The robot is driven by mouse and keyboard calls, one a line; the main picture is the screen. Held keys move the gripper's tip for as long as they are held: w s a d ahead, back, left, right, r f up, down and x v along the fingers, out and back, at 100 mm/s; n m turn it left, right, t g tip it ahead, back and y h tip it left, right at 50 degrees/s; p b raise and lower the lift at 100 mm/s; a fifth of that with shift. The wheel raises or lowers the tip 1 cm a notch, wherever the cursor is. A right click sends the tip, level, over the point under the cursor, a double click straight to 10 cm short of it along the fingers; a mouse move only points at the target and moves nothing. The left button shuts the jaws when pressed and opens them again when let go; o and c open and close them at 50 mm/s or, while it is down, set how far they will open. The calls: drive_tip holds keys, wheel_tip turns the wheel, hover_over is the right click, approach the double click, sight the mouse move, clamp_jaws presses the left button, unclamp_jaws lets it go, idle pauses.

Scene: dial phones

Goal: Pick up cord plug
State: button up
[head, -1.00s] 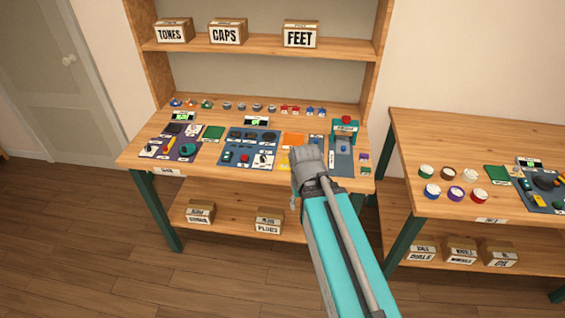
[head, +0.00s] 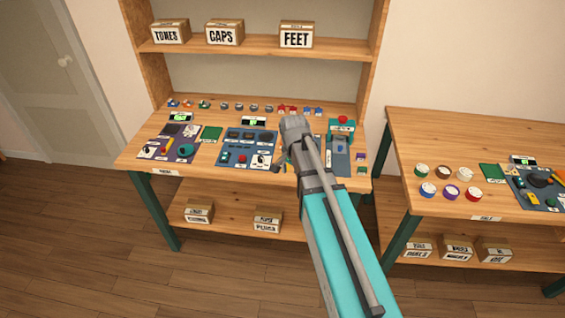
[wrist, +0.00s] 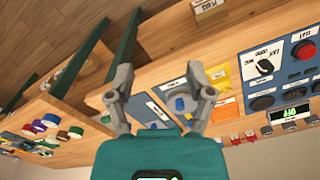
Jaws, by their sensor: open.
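I cannot pick out the cord plug with certainty. A small black piece on a white card (wrist: 263,66), on the blue mat's corner, could be it; the same card shows in the head view (head: 261,160). My gripper (head: 294,122) is above the workbench (head: 213,175), covering part of its right half. In the wrist view my gripper (wrist: 159,80) has its fingers spread wide with nothing held. Beyond and between the fingers lie a blue piece (wrist: 180,103) and white labelled cards.
A teal press-like stand (head: 342,130) is right of my gripper. The blue mat (head: 245,137) holds several parts. A second table (head: 440,135) with round tins stands to the right. A shelf with boxes rises behind. Boxes sit on the lower shelf (head: 235,213).

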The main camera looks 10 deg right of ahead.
drive_tip(key=w+r+m+p, duration=0.2)
drive_tip(key=w+m, duration=1)
drive_tip(key=w, duration=0.5)
drive_tip(key=shift+r+m, duration=0.35)
drive_tip(key=shift+m, duration=0.05)
drive_tip(key=shift+f, duration=0.2)
wheel_tip(320, 180, down, 8)
drive_tip(key=b, duration=0.8)
drive_tip(key=shift+f, duration=0.15)
drive_tip(key=shift+w+f+b, duration=0.1)
drive_tip(key=shift+f+b, duration=2.5)
drive_tip(key=shift+b, duration=0.1)
drive_tip(key=shift+c, duration=0.2)
clamp_jaws()
